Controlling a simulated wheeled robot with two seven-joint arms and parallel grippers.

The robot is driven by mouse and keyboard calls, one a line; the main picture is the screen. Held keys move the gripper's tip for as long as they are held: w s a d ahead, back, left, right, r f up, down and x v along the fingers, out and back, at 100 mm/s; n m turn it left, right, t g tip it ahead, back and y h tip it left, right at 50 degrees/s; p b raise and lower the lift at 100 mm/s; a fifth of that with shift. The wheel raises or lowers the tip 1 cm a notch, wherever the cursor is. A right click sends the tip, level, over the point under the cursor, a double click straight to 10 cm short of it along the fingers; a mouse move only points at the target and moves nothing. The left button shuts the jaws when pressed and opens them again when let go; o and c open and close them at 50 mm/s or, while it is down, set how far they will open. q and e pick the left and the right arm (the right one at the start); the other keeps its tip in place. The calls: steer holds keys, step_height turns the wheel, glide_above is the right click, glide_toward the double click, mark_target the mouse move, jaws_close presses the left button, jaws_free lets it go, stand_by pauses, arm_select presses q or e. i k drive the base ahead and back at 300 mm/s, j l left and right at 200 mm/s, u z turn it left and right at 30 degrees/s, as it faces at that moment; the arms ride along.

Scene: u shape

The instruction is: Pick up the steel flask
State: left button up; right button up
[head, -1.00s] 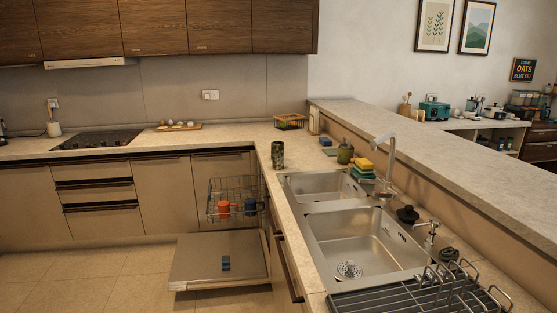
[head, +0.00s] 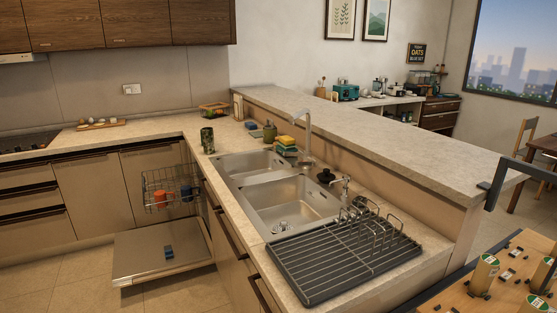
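I cannot make out a steel flask anywhere in the head view. The nearest upright vessel is a dark green patterned cylinder (head: 207,140) on the counter left of the sink; it does not look like bare steel. Neither of my grippers is in view.
The double sink (head: 290,203) and black drying rack (head: 345,257) are on the near counter. The dishwasher door (head: 165,250) hangs open low, with its basket (head: 172,186) pulled out. A wooden surface (head: 515,262) with several cans is at lower right. The raised ledge (head: 380,140) is mostly clear.

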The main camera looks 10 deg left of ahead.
mark_target(207, 133)
steer(key=i+j+z, duration=0.25)
steer(key=j+z, duration=0.3)
steer(key=i+j+z, duration=0.1)
steer(key=j+z, duration=0.15)
steer(key=j, duration=0.15)
steer(key=i+j+z, duration=0.15)
steer(key=j, duration=0.75)
steer(key=i+j+z, duration=0.1)
steer(key=j, duration=0.85)
steer(key=j+z, duration=0.15)
steer(key=j, duration=0.75)
steer(key=i, duration=0.05)
